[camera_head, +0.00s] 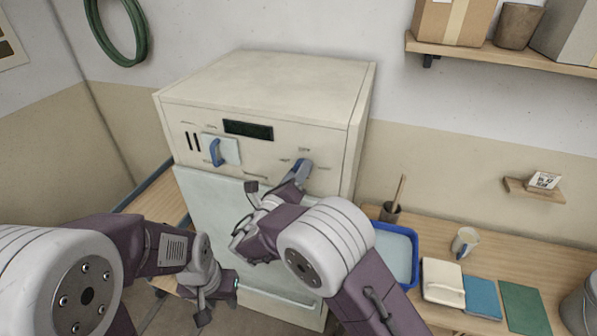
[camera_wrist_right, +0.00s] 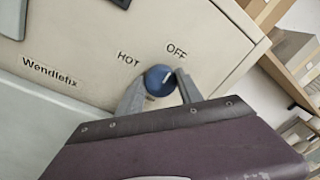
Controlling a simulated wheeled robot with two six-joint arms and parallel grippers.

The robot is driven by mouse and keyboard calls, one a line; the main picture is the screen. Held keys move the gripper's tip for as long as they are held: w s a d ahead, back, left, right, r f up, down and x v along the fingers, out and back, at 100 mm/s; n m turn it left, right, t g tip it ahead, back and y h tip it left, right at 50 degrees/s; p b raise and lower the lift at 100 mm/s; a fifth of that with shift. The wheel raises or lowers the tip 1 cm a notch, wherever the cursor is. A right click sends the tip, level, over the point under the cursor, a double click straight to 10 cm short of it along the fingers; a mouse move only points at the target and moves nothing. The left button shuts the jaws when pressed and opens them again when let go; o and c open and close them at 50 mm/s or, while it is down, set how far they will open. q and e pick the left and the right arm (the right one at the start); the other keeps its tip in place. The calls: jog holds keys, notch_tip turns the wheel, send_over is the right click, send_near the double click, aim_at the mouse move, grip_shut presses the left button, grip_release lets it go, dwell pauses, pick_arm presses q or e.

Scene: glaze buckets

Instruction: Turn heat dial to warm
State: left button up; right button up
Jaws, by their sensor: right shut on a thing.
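The heat dial is a round blue knob (camera_wrist_right: 157,80) with a white mark on the front of a cream cabinet (camera_head: 270,88). HOT and OFF are printed around it in the right wrist view; the mark seems to lie towards OFF, and other labels are hidden. In the head view the dial (camera_head: 302,166) is partly covered by my right gripper (camera_head: 292,178). My right gripper (camera_wrist_right: 160,92) is shut on the dial, one finger on each side. My left gripper (camera_head: 216,302) hangs low in front of the cabinet, empty, its fingers apart.
A blue lever (camera_head: 215,152) on a pale plate and a dark display (camera_head: 248,130) are left of the dial. A pale door (camera_head: 215,210) lies below. On the right bench (camera_head: 540,265) are a blue tray (camera_head: 413,240), a mug (camera_head: 464,243) and books. A shelf (camera_head: 500,55) hangs above.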

jog(key=shift+d, duration=0.1)
jog(key=shift+s+d+m+t+y+b, duration=0.15)
jog(key=shift+m+y+b, duration=0.35)
jog(key=shift+m+b, duration=5.5)
jog(key=shift+w+d+m+t+y+b, duration=0.1)
jog(key=shift+m+t+y+b, duration=0.3)
jog(key=shift+m+b, duration=5.55)
jog(key=shift+s+d+m+t+y+b, duration=0.15)
jog(key=shift+m+y+b, duration=0.45)
jog(key=shift+m+b, duration=5.35)
jog(key=shift+w+r+n+b, duration=0.1)
jog(key=shift+r+n+b, duration=0.05)
jog(key=shift+n+b, duration=0.9)
